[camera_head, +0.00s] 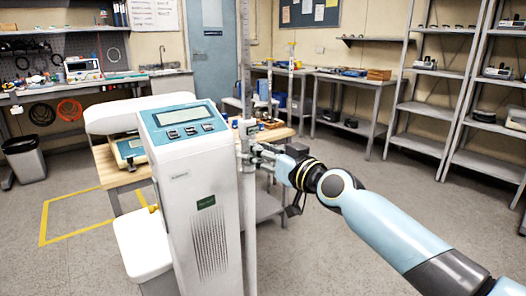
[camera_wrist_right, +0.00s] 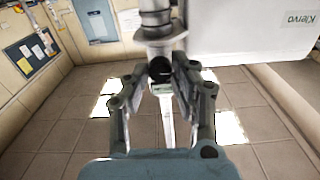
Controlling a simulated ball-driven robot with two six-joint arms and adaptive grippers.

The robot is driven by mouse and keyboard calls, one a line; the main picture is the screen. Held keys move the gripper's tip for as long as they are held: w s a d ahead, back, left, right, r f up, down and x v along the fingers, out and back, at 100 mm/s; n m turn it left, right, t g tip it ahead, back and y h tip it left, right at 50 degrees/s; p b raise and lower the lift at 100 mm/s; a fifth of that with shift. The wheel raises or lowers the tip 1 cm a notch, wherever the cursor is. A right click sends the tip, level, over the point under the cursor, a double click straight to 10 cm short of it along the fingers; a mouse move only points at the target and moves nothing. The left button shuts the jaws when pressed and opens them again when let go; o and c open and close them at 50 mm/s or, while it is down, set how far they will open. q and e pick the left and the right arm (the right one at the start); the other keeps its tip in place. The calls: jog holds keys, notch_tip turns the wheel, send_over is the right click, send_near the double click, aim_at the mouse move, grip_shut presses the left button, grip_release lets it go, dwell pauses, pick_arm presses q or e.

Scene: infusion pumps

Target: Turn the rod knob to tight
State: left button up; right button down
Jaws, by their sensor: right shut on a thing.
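The infusion pump (camera_head: 190,190) is a tall white unit with a blue-green top panel. A grey vertical rod (camera_head: 244,50) stands at its right side, with a metal clamp (camera_head: 246,135) at panel height. My right gripper (camera_head: 258,156) comes in from the right and reaches the clamp. In the right wrist view the dark round rod knob (camera_wrist_right: 160,69) sits between the two fingers of my right gripper (camera_wrist_right: 162,78), below the rod's collar (camera_wrist_right: 160,38). The gripper is shut on the knob. The fingers largely hide the knob in the head view. My left gripper is not in view.
A wooden-topped table (camera_head: 118,176) with a scale-like device (camera_head: 128,150) stands behind the pump. Grey shelves (camera_head: 440,90) stand at the right and a workbench (camera_head: 70,86) at the back left. The floor (camera_head: 340,240) beneath my right arm is clear.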

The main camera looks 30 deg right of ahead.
jog(key=shift+m+p, duration=0.75)
jog(key=shift+m, duration=7.85)
jog(key=c, duration=1.1)
grip_release()
